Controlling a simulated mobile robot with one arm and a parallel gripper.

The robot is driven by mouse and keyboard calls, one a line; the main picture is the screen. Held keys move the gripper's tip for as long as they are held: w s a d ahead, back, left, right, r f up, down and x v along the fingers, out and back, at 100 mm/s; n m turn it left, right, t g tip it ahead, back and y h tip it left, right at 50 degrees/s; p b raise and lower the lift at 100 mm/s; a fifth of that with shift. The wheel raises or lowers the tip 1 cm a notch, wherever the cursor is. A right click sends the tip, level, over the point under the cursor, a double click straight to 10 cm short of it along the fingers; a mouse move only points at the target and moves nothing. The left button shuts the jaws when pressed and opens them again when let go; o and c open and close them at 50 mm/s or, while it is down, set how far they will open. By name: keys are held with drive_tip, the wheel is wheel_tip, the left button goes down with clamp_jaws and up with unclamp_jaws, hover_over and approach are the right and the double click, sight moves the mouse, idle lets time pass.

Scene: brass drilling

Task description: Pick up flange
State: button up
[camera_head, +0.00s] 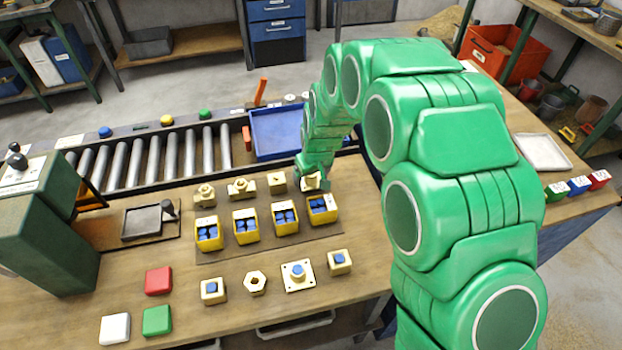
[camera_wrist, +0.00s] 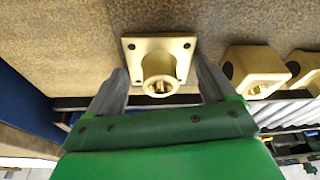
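The brass flange (camera_wrist: 160,62) has a square plate with corner holes and a round hollow boss. In the wrist view it lies between the two grey fingers of my gripper (camera_wrist: 162,70). The fingers are apart, one on each side of the boss, with a visible gap on both sides. In the head view my gripper (camera_head: 314,184) is at the right end of the back row of brass parts, and the flange there is mostly hidden by it. A similar square plate with a blue centre (camera_head: 298,275) lies in the front row.
Several yellow bins with blue pieces, such as the rightmost bin (camera_head: 323,210), stand just in front of my gripper. A brass block (camera_head: 277,182) sits to its left. A blue tray (camera_head: 282,133) and roller conveyor (camera_head: 172,150) lie behind.

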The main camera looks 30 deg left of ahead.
drive_tip(key=c, duration=1.3)
drive_tip(key=shift+c, duration=0.8)
drive_tip(key=shift+r, duration=0.35)
clamp_jaws()
drive_tip(key=v, duration=0.3)
drive_tip(key=shift+a, duration=0.2)
drive_tip(key=s+d+r, duration=0.9)
drive_tip(key=shift+s+r, duration=0.2)
drive_tip(key=shift+s, duration=0.15)
